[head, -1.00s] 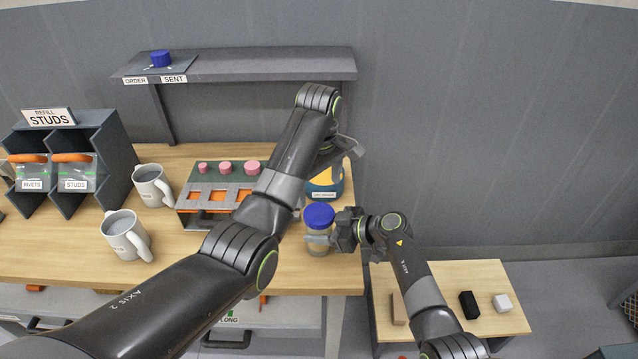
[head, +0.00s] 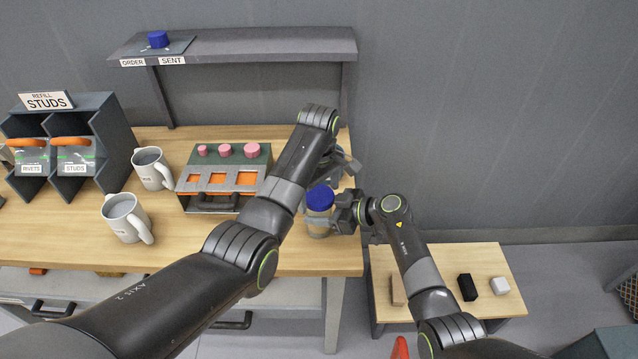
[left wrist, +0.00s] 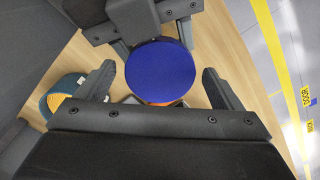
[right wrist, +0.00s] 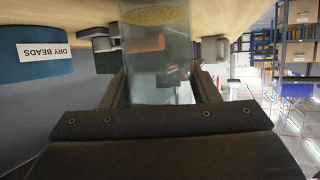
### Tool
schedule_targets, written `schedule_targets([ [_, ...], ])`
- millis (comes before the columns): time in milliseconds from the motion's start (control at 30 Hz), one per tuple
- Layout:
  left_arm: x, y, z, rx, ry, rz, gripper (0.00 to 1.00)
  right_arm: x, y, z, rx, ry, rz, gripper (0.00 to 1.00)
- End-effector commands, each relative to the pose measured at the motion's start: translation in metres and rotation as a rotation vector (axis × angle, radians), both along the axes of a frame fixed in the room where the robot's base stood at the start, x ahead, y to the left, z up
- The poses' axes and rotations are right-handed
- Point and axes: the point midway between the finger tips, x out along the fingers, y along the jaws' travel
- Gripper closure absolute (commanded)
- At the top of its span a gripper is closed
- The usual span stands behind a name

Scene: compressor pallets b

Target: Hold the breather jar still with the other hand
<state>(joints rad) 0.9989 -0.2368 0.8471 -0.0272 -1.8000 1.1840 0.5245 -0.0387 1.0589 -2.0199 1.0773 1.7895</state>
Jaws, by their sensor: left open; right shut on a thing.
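The breather jar (head: 319,222) is clear with a blue lid (head: 320,198) and stands upright at the right end of the wooden bench. My right gripper (head: 338,218) is shut on the jar's body from the right; the right wrist view shows the clear jar wall (right wrist: 158,60) between its fingers. My left gripper (left wrist: 158,90) is open above the jar, and the left wrist view shows the blue lid (left wrist: 160,70) between its spread fingers, with gaps on both sides. In the head view my left arm partly hides the space behind the jar.
A teal container labelled DRY BEADS (right wrist: 42,58) stands close to the jar. A grey rack with pink knobs (head: 225,178), two mugs (head: 127,218) and a STUDS bin (head: 60,150) are to the left. A shelf (head: 270,45) is behind; a low side table (head: 440,285) is at right.

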Motion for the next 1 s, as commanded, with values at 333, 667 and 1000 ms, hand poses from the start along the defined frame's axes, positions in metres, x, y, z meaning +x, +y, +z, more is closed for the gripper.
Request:
schedule_targets([
  [333, 0.0000, -0.0001, -0.0002, 0.000, 0.000, 0.000, 0.26, 0.0001, 0.0001, 0.0001, 0.000, 0.000, 0.000, 1.00],
  [667, 0.0001, -0.0002, 0.0001, -0.001, -0.001, -0.007, 0.57, 0.0001, 0.0002, 0.0001, 0.000, 0.000, 0.000, 1.00],
  [1000, 0.0002, -0.0002, 0.0001, -0.001, -0.001, -0.268, 0.57, 0.0000, 0.0002, 0.0001, 0.000, 0.000, 0.000, 1.00],
])
